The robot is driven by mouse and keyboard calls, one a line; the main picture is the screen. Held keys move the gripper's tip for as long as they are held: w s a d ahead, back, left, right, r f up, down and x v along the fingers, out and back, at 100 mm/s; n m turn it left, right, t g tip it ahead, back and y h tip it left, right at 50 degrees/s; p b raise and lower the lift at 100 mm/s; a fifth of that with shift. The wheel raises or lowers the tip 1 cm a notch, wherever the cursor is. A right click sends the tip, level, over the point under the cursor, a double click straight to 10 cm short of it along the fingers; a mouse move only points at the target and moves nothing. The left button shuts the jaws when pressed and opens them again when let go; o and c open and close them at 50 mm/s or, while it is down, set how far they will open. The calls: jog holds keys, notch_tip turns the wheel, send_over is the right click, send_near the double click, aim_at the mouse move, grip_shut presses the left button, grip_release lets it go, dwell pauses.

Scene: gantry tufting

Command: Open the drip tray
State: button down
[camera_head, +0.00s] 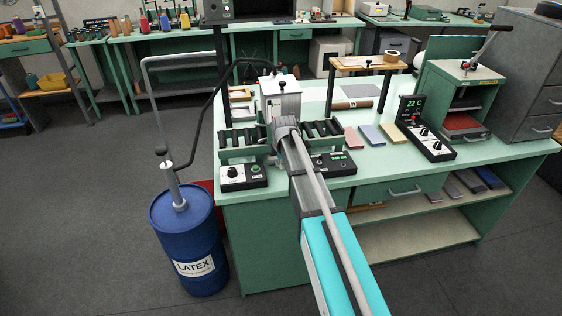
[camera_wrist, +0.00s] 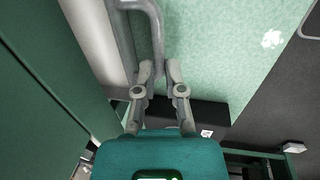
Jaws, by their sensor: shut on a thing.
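In the wrist view, my gripper (camera_wrist: 159,70) is shut on a bent grey bar handle (camera_wrist: 156,28), which passes between the two fingertips. A pale grey panel (camera_wrist: 95,38) lies beside the handle; it looks like part of the drip tray, but I cannot tell how far out it is. In the head view, my arm reaches the roller machine (camera_head: 240,154) on the green bench, and the arm hides my gripper and the tray there.
Control boxes (camera_head: 242,176) stand at the bench's front edge on both sides of my arm. A blue latex barrel (camera_head: 188,235) with a pipe and hose stands left of the bench (camera_head: 300,215). Coloured pads (camera_head: 372,134) and a heat press (camera_head: 465,90) are to the right. Floor at left is clear.

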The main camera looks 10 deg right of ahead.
jog(key=s, duration=1)
jog(key=shift+s, duration=0.3)
jog(key=c, duration=1)
grip_release()
jog(key=shift+w, duration=0.1)
